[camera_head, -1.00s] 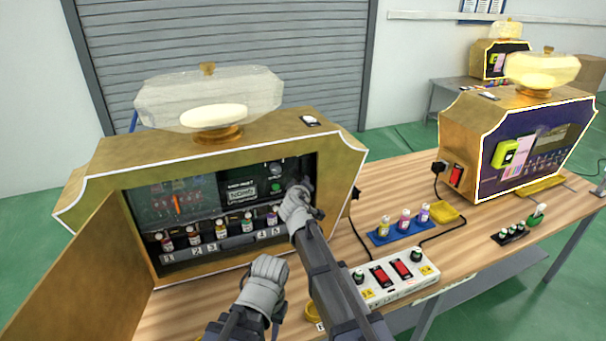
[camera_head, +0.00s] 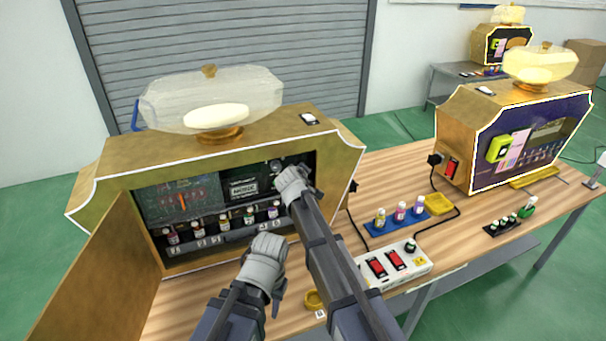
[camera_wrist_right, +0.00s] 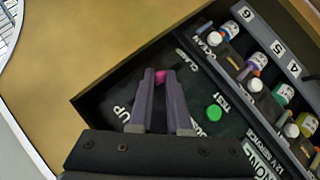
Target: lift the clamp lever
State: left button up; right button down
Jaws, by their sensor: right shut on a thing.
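The clamp lever shows as a magenta knob (camera_wrist_right: 161,76) on a dark panel in the right wrist view, next to the lettering that reads "UP" and a partly covered "CLAMP". My right gripper (camera_wrist_right: 163,80) is shut on this knob between its two dark fingertips. In the head view my right gripper (camera_head: 298,182) reaches into the right side of the open gold machine (camera_head: 255,150), and its hand hides the lever there. My left gripper (camera_head: 268,268) hangs low in front of the machine, apart from it; its finger gap cannot be made out.
A green button (camera_wrist_right: 214,113) marked "TEST" is close beside the right finger. Small bottles (camera_wrist_right: 283,94) stand in a numbered rack beside the panel. The machine's open door (camera_head: 95,280) is at left. A power strip (camera_head: 398,264) and blue bottle tray (camera_head: 398,225) lie right of my arm.

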jog(key=c, duration=1.2)
grip_release()
jog(key=shift+o, duration=0.2)
jog(key=p+v, duration=0.4)
jog(key=v, duration=0.3)
jog(key=shift+s+r, duration=0.2)
jog(key=shift+s, duration=0.15)
jog(key=shift+a, duration=0.1)
